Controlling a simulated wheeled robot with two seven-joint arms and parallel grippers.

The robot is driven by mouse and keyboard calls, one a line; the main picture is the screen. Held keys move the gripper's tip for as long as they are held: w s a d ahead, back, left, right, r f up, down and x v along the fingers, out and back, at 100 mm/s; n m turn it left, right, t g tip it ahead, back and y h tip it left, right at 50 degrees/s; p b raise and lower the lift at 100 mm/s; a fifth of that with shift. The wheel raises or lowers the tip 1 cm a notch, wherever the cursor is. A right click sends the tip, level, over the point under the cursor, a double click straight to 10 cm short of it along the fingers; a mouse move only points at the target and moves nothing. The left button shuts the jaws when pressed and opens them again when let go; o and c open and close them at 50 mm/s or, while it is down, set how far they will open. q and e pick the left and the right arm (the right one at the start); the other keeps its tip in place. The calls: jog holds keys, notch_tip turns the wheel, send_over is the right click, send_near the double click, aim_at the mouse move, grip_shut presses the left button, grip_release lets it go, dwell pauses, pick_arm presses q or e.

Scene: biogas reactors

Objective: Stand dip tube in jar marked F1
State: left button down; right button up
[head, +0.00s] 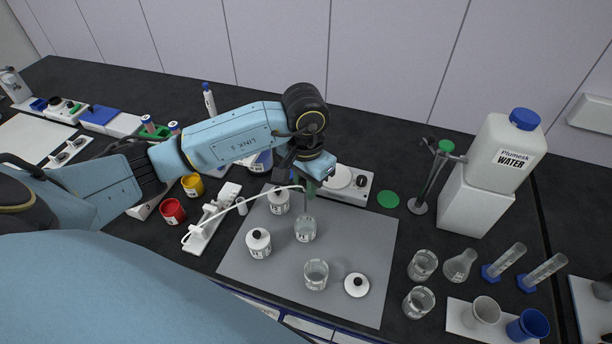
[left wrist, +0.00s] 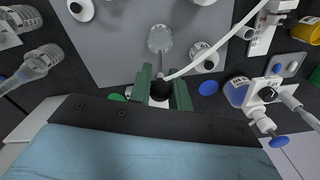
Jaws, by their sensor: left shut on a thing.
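My left gripper (head: 310,187) is shut on the dip tube, with its green fingers (left wrist: 162,92) on either side of the tube's black top (left wrist: 160,90). A thin white hose runs from the tube to the left in the head view. The tube (head: 304,205) hangs down over an open glass jar (head: 305,231) on the grey mat; its lower end lines up with the jar mouth, but I cannot tell how far in it is. The jar's small label is too small to read surely. It also shows in the left wrist view (left wrist: 159,38). My right gripper is not in view.
Two white-capped jars (head: 259,243) (head: 279,201) and another open jar (head: 316,274) stand on the grey mat (head: 365,240). A loose white lid (head: 356,285) lies at its right. Beakers (head: 423,265) stand further right; a white valve stand (head: 205,228) is left.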

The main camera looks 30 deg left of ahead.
aim_at(306, 211)
pick_arm(q)
jog(key=shift+f, duration=0.5)
jog(key=shift+f+b, duration=0.5)
jog(key=shift+f, duration=0.2)
notch_tip(306, 211, down, 4)
jog(key=b, duration=0.3)
jog(key=shift+f+b, duration=0.2)
jog(key=shift+b, duration=0.15)
notch_tip(306, 211, down, 3)
jog(key=b, duration=0.2)
jog(key=shift+r+b, duration=0.15)
jog(key=shift+b, duration=0.2)
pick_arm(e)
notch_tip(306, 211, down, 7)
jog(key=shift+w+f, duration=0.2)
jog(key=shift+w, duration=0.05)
pick_arm(q)
jog(key=c, duration=0.7)
grip_release()
